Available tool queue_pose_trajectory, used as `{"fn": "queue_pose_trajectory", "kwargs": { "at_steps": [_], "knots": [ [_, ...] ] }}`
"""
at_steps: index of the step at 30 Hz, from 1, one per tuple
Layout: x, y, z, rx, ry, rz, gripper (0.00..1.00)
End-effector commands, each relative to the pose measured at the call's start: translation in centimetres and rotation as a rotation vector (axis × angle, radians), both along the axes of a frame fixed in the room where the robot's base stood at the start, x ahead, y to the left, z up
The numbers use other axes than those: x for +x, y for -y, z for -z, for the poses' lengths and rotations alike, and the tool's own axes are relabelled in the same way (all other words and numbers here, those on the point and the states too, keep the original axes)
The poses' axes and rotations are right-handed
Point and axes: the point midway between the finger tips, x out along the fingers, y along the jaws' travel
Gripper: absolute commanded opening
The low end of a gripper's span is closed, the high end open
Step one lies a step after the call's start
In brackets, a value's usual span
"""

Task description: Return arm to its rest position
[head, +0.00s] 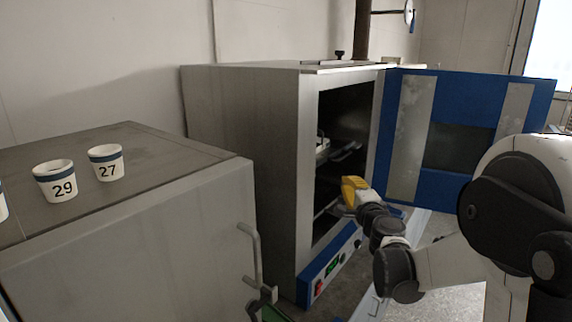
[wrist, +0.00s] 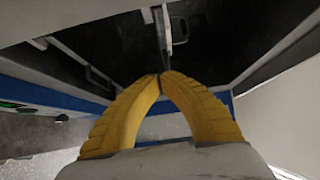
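My gripper (head: 350,188) has yellow fingers and is at the open front of the grey oven-like cabinet (head: 245,150). My arm reaches in from the right. In the wrist view the two fingertips (wrist: 160,76) meet, with nothing visible between them. The cabinet's dark chamber and a shelf-like part (wrist: 98,78) lie beyond the fingers. A small pale object (head: 322,145) is inside the chamber, partly hidden by the cabinet's edge; I cannot tell what it is.
The blue cabinet door (head: 460,172) stands wide open at the right, close to my arm. A lower grey cabinet (head: 140,245) with a handle (head: 252,252) is at the left. Cups marked 29 (head: 57,181) and 27 (head: 106,163) stand on its top.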

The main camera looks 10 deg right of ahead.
Motion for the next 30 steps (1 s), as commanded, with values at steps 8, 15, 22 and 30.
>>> {"fn": "queue_pose_trajectory", "kwargs": {
  "at_steps": [8, 15, 22, 30],
  "knots": [
    [-4.7, -8.6, -1.4, -0.296, -0.100, -0.206, 0.00],
    [-16.5, -17.5, 2.8, -0.778, -0.333, -0.520, 0.00],
    [-29.1, -17.8, 10.1, -1.188, -0.607, -0.728, 0.00],
    [-35.7, -14.8, 13.7, -1.407, -0.789, -0.795, 0.00]
  ]
}}
